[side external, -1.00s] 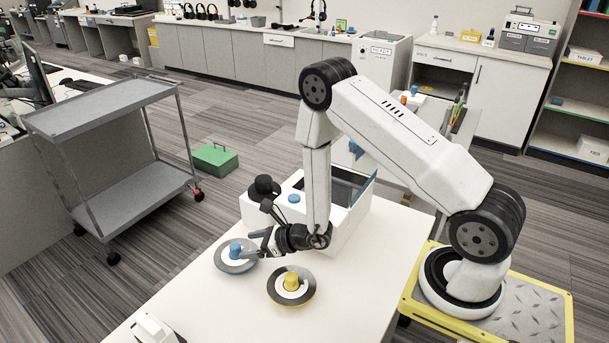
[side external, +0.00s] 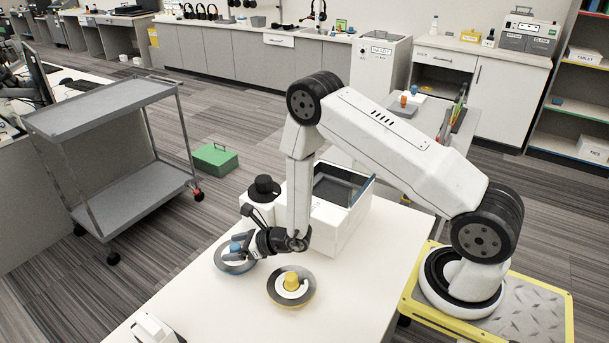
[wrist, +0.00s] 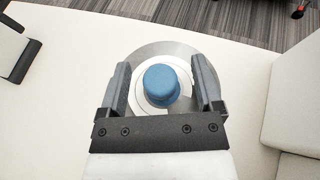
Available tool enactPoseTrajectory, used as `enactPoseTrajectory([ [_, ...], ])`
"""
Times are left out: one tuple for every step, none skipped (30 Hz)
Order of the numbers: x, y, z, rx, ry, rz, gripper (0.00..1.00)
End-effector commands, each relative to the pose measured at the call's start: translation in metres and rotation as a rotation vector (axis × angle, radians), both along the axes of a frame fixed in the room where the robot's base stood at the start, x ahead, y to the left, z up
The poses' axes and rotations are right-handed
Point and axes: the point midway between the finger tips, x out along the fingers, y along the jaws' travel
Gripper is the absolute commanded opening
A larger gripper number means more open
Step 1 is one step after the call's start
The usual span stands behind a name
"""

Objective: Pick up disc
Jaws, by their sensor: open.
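Two discs lie on the white table. One disc (side external: 234,267) has a blue knob (side external: 236,247) and a grey rim; the other disc (side external: 291,299) has a yellow knob (side external: 291,281) and sits nearer the camera. My gripper (side external: 239,246) is at the blue-knobbed disc. In the wrist view my gripper (wrist: 162,82) is open, with one finger on each side of the blue knob (wrist: 161,85) and a gap on both sides. The grey disc (wrist: 160,50) shows beneath the fingers. The yellow-knobbed disc is not in the wrist view.
An open white box (side external: 338,228) stands on the table just behind and right of my gripper. A black round-topped item (side external: 264,187) stands beside it. A white device (side external: 154,329) is at the table's front edge. The table's front middle is clear.

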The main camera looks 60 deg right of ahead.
Motion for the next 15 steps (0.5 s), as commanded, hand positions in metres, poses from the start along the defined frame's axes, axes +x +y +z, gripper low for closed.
enactPoseTrajectory([
  [-0.0001, -0.0001, -0.0001, 0.000, 0.000, 0.000, 0.84],
  [-0.0002, -0.0001, 0.0001, 0.000, 0.000, 0.000, 0.84],
  [-0.0002, -0.0001, 0.0000, 0.000, 0.000, 0.000, 0.84],
  [-0.0002, -0.0001, 0.0001, 0.000, 0.000, 0.000, 0.84],
  [-0.0002, -0.0001, 0.0001, 0.000, 0.000, 0.000, 0.84],
  [-0.0002, -0.0001, 0.0001, 0.000, 0.000, 0.000, 0.74],
  [-0.0002, -0.0001, 0.0001, 0.000, 0.000, 0.000, 0.65],
  [-0.0002, -0.0001, 0.0001, 0.000, 0.000, 0.000, 0.55],
  [-0.0002, -0.0001, 0.0001, 0.000, 0.000, 0.000, 0.43],
  [-0.0002, -0.0001, 0.0001, 0.000, 0.000, 0.000, 0.33],
  [-0.0002, -0.0001, 0.0001, 0.000, 0.000, 0.000, 0.24],
  [-0.0002, -0.0001, 0.0001, 0.000, 0.000, 0.000, 0.11],
  [-0.0002, -0.0001, 0.0001, 0.000, 0.000, 0.000, 0.01],
  [-0.0002, 0.0000, 0.0001, 0.000, 0.000, 0.000, 0.00],
  [-0.0002, 0.0000, 0.0001, 0.000, 0.000, 0.000, 0.00],
])
